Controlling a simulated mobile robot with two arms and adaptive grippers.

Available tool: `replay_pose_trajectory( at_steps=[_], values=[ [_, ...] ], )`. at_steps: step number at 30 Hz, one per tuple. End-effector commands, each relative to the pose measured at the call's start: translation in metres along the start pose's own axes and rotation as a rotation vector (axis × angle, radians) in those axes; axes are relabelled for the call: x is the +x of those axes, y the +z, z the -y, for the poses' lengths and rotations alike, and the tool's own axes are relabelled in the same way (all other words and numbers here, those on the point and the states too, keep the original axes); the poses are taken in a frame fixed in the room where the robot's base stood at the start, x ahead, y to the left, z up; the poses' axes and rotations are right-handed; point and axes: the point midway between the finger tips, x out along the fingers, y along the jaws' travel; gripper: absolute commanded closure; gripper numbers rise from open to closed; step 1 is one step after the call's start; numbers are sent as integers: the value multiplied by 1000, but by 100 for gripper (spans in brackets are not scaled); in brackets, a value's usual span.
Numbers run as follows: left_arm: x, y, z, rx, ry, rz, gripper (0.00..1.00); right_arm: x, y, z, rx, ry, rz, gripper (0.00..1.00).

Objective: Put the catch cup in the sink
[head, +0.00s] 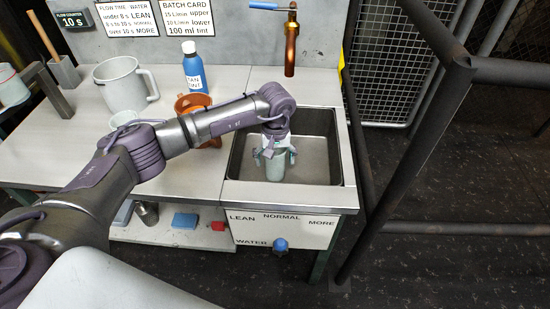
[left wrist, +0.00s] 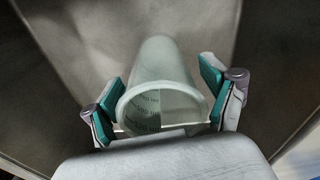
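The catch cup (head: 275,170) is a pale grey-green cylinder inside the sink (head: 316,160), under my left gripper (head: 275,157). It looks upright, with its lower end at or close to the sink floor. In the left wrist view the cup (left wrist: 160,80) has its open rim towards me, with dark scale marks on its inner wall. My left gripper's green-padded fingers (left wrist: 160,98) are spread on either side of the cup, with small gaps visible beside it. My right gripper is not in view.
A copper tap (head: 291,45) hangs above the sink's back. On the counter left of the sink stand a grey jug (head: 122,85), a blue tint bottle (head: 194,70) and an orange-brown vessel (head: 190,102) partly behind my arm. A dark railing (head: 365,150) runs close along the sink's right side.

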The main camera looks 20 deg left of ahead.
Motion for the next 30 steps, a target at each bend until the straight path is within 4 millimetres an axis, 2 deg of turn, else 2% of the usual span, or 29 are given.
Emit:
replay_pose_trajectory(
  at_steps=[11,15,24,30],
  values=[
    [-4,0,0,0,0,0,14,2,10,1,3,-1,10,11],
    [-30,-2,0,1,2,-4,14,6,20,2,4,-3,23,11],
    [-93,-1,0,1,1,-3,14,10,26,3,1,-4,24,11],
    [-117,0,0,0,0,-1,14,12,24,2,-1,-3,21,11]
  ],
)
